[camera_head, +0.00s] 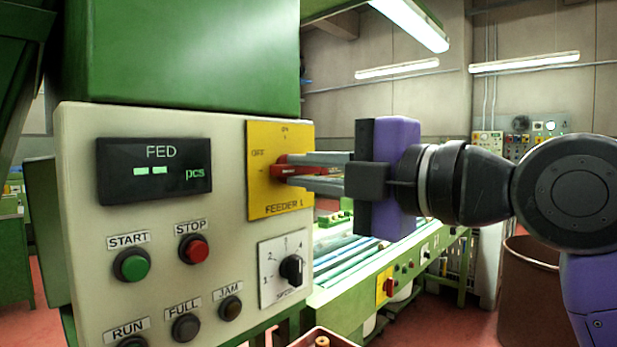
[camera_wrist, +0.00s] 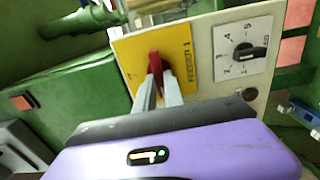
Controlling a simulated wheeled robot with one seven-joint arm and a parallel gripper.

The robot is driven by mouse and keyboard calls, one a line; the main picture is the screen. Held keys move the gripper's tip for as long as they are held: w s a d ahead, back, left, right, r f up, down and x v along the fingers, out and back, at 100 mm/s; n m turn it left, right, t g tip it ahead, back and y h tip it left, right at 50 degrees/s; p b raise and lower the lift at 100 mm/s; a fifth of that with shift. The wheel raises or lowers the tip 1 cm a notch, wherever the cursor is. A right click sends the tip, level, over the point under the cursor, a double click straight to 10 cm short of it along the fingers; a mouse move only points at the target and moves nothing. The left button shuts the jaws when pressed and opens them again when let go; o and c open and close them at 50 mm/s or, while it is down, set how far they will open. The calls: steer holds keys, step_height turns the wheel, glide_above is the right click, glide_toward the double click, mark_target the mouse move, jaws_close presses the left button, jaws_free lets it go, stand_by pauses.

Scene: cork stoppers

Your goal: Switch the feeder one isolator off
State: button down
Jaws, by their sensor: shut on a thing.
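The feeder one isolator is a red handle (camera_head: 281,168) on a yellow plate (camera_head: 280,205) marked ON at the top, OFF at the left and FEEDER 1 below. In the wrist view the red handle (camera_wrist: 155,64) stands on the yellow plate (camera_wrist: 183,45) between the fingertips. My gripper (camera_head: 285,170) reaches in from the right and is shut on the handle; it also shows in the wrist view (camera_wrist: 158,85). The handle seems to lie roughly across the plate, but the fingers partly cover it and its exact angle is unclear.
The cream panel carries a FED display (camera_head: 155,171), a green START button (camera_head: 132,264), a red STOP button (camera_head: 194,249) and a black rotary dial (camera_head: 291,270) close below the isolator. A green conveyor (camera_head: 345,285) runs behind. A brown bin (camera_head: 527,290) stands at the right.

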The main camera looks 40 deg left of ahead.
steer(key=shift+f, duration=0.1)
stand_by(0.4)
steer(key=c, duration=1.4)
jaws_free()
steer(key=shift+c, duration=0.2)
steer(key=d, duration=0.7)
steer(key=shift+s+d, duration=0.35)
steer(key=shift+d, duration=0.05)
